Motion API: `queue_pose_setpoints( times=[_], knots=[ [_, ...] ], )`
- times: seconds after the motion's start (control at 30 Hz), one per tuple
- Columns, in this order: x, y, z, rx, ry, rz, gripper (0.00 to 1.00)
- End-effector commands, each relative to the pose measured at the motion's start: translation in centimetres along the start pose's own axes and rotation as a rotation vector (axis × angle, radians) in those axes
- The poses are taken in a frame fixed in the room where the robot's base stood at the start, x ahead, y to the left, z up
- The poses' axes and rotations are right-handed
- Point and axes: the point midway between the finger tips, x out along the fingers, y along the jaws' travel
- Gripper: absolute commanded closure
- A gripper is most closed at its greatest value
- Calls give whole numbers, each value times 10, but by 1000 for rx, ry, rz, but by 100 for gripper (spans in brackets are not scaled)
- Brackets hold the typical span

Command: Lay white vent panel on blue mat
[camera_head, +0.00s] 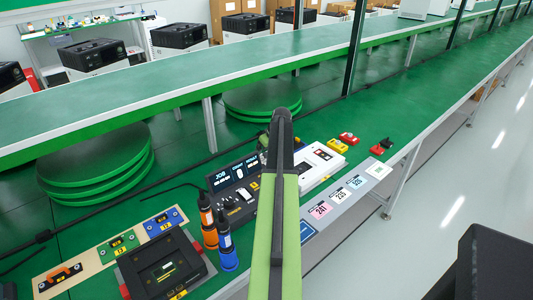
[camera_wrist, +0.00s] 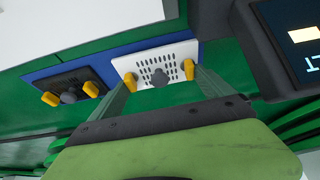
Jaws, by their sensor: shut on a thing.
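The white vent panel (camera_wrist: 176,52), with rows of dark slots, a grey middle knob and two yellow tabs, is in the upper middle of the wrist view. My gripper (camera_wrist: 160,80) is shut on it, one finger by each yellow tab. The blue mat (camera_wrist: 112,62) shows as a strip behind and left of the panel, which overlaps its right part. I cannot tell whether the panel touches the mat. A dark vent panel (camera_wrist: 72,82) with similar yellow tabs lies over the mat's left part. In the head view my arm hides the gripper.
A dark-framed screen (camera_wrist: 268,40) stands close right of the panel. In the head view, orange (camera_head: 207,222) and blue (camera_head: 226,250) bottle-shaped tools stand left of my arm. A dark tray (camera_head: 165,270) and a tan board (camera_head: 90,257) are at lower left.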

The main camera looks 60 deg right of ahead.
Motion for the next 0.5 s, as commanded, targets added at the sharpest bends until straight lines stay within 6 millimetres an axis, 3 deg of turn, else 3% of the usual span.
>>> queue_pose_setpoints(
  times=[0.5],
  knots=[
    [6, 1, 3, 1, 0, 0, 51]
  ],
)
